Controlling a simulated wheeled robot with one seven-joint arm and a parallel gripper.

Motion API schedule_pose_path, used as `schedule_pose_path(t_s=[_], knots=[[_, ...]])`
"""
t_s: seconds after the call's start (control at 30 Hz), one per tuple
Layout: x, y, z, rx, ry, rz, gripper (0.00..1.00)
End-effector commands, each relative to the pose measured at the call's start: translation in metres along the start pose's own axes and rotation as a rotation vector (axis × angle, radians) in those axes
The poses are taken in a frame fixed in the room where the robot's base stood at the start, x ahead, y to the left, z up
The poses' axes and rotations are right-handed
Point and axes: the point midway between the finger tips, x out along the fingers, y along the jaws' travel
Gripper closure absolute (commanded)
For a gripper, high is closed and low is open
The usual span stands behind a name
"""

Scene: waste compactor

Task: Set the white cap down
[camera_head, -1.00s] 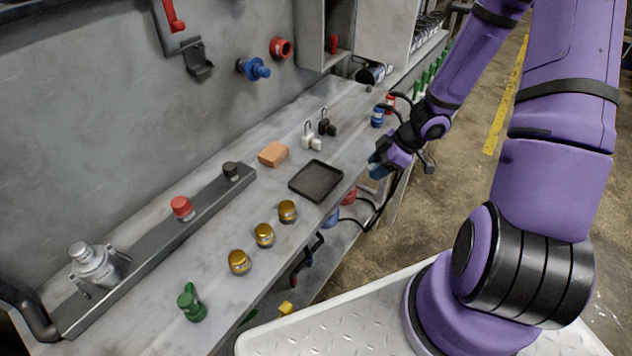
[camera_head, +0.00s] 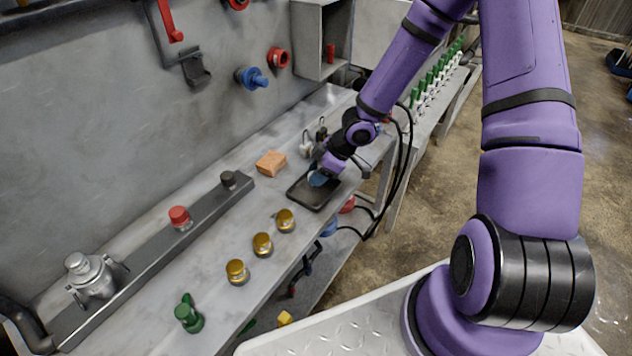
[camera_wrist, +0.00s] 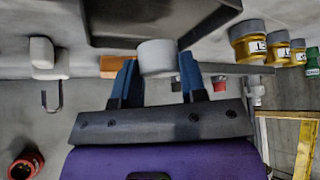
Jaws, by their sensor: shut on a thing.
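The white cap (camera_wrist: 157,58) shows in the wrist view as a short pale cylinder between the blue fingers of my gripper (camera_wrist: 157,78). The gripper is shut on it. In the head view my gripper (camera_head: 318,176) is over the right part of the black tray (camera_head: 305,197) on the bench. The cap is hidden there behind the gripper. The tray also shows along the top of the wrist view (camera_wrist: 105,38). I cannot tell whether the cap touches the tray.
An orange block (camera_head: 271,163) and a white padlock (camera_head: 305,147) stand behind the tray. Several gold-capped items (camera_head: 285,220) line up to its front left. The bench's front edge is close to the tray.

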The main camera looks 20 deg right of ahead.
Motion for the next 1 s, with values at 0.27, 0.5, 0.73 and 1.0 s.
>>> schedule_pose_path(t_s=[0.27, 0.5, 0.73, 1.0], knots=[[0.015, 0.0, 0.004, -0.001, 0.0, -0.003, 0.83], [0.031, 0.0, 0.015, 0.0, 0.0, -0.002, 0.83], [0.032, 0.001, 0.017, -0.001, 0.001, 0.0, 0.83], [0.033, 0.001, 0.018, 0.001, 0.001, 0.0, 0.43]])
